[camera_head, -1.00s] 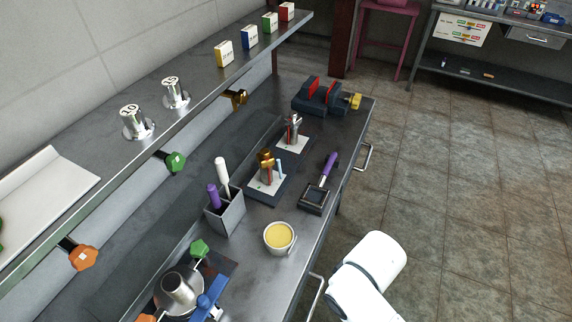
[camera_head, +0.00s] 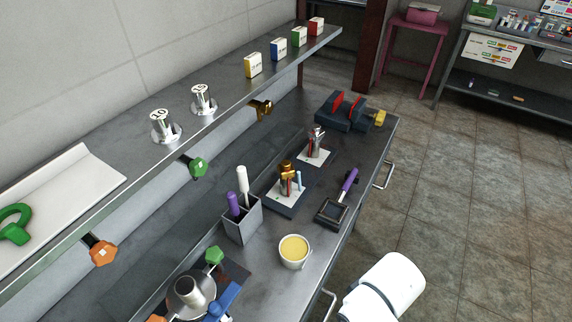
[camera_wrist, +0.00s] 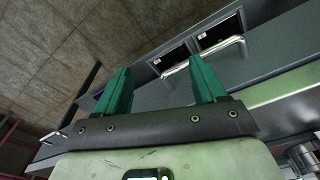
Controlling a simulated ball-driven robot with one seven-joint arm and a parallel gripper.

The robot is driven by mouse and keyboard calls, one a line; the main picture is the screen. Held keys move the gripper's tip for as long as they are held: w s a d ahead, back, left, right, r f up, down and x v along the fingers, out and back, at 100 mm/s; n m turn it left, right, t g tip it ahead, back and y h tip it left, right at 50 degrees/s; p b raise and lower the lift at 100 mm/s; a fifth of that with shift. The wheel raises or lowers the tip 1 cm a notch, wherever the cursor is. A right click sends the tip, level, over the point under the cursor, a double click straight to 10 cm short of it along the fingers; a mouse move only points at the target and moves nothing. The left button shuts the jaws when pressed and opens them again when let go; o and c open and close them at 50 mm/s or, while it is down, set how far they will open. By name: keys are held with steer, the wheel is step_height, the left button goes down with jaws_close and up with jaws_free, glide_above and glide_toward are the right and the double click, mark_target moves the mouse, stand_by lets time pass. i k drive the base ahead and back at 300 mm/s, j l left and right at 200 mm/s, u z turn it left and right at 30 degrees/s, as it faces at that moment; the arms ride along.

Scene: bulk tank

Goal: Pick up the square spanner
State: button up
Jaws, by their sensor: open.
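The square spanner (camera_head: 334,211) lies on the bench top near its front edge in the head view. In the head view only my white arm shows at the bottom right, in front of the bench; the gripper itself is out of that view.
A cup of yellow stuff (camera_head: 294,251) stands near the spanner, and a grey holder (camera_head: 243,221) with purple and white handles is to its left. Small fittings on a stand (camera_head: 286,205) are beside it. A vise (camera_head: 342,112) sits farther back. Drawer handles (camera_head: 384,174) jut from the bench front.

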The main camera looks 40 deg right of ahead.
mark_target(349, 181)
steer(key=l+z, duration=0.15)
steer(key=z, duration=0.2)
steer(key=i+l+z, duration=0.1)
steer(key=z, duration=0.25)
steer(key=i+l+z, duration=0.1)
steer(key=z, duration=0.25)
